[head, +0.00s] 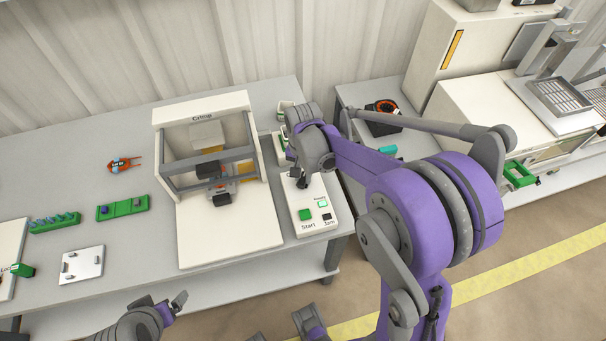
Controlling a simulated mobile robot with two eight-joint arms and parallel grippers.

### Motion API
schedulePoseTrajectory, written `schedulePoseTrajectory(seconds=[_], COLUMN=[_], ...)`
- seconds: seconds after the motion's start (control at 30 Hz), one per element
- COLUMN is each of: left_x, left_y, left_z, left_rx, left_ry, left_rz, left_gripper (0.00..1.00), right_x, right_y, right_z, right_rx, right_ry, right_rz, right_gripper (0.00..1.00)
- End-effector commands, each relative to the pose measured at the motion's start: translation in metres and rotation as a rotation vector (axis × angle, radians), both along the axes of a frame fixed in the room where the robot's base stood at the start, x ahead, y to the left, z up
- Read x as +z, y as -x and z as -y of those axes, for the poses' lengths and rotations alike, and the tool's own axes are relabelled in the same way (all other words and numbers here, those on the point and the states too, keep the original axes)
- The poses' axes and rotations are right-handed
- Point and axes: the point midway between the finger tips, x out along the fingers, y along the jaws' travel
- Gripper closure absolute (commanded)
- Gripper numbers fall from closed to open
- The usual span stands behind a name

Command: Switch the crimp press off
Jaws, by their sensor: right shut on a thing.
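The crimp press (215,240) is a cream machine labelled "Crimp" on the table, with a grey frame and a dark tool inside. Its control panel (312,212) stands to its right, with a green Start button (306,214), a small lit green mark (322,203) and a dark square marked Jam (327,216). My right gripper (302,184) points down at the panel, behind these buttons, shut on a small part there that its fingers hide, seemingly a switch. My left gripper (176,302) is low in front of the table, away from the press; its opening is unclear.
Green trays (125,207) and a white plate (82,265) lie left of the press, with an orange-handled tool (123,164) behind. A second table on the right bears a dark round device (383,112) and large cream machines (500,105). A gap separates the tables.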

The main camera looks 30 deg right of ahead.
Motion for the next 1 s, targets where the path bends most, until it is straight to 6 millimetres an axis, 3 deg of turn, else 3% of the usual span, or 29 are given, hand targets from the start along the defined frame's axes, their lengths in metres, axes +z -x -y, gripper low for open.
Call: schedulePoseTrajectory(seconds=[0.27,1.0], left_x=[-0.003,-0.012], left_y=[0.001,0.002], left_z=[0.000,0.000], left_rx=[0.000,0.000], left_ry=[0.000,0.000], left_rz=[-0.001,-0.004], left_gripper=[0.07,0.07], right_x=[0.000,0.000], right_y=[0.000,0.000], right_z=[0.000,0.000], right_rx=[0.159,0.848], right_ry=[0.000,0.000], right_rz=[0.000,0.000], right_gripper=[1.00,1.00])
